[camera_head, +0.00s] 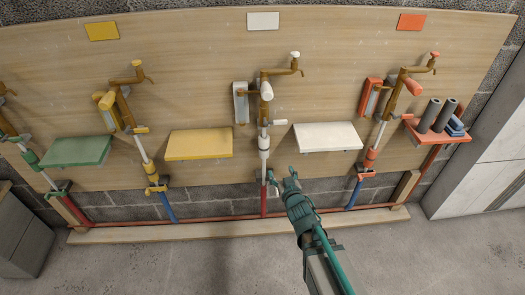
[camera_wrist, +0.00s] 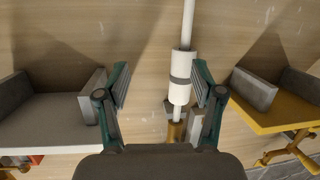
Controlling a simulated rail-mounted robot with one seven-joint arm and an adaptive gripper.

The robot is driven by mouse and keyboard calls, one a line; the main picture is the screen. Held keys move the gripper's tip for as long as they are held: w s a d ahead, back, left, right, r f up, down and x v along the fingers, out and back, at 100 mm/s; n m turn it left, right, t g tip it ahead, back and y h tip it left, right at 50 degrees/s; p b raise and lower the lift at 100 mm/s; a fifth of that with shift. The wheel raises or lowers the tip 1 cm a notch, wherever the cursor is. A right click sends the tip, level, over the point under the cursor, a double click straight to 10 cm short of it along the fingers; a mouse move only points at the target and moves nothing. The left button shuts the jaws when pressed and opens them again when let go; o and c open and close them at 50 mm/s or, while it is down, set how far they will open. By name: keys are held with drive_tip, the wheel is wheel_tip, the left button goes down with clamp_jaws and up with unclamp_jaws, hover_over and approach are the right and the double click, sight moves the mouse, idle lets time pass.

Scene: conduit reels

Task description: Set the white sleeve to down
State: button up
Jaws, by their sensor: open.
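The white sleeve (camera_head: 264,143) sits on the upright rod of the middle station, below a brown crank (camera_head: 282,70) with white parts. In the wrist view the white sleeve (camera_wrist: 181,78) has a grey band and shows between my fingers, closer to the right one. My gripper (camera_head: 281,177) is open and empty, just below and right of the sleeve in the head view. In the wrist view my gripper (camera_wrist: 160,76) has its fingers spread wide; neither visibly touches the sleeve. A brown fitting (camera_wrist: 177,132) shows under the sleeve there.
A white shelf (camera_head: 327,137) juts out right of the rod and a yellow shelf (camera_head: 199,145) left of it. A red pipe (camera_head: 230,217) runs low along the wall. Similar stations stand on both sides. The floor in front is open.

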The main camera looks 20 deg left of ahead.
sight(266, 149)
wheel_tip(266, 149, up, 5)
drive_tip(key=a+y, duration=0.3)
drive_tip(key=shift+n+t, duration=0.3)
drive_tip(key=shift+t, duration=0.1)
drive_tip(key=x, duration=0.9)
drive_tip(key=shift+w+a, duration=0.15)
drive_tip(key=shift+a, duration=0.25)
drive_tip(key=shift+r, duration=0.1)
clamp_jaws()
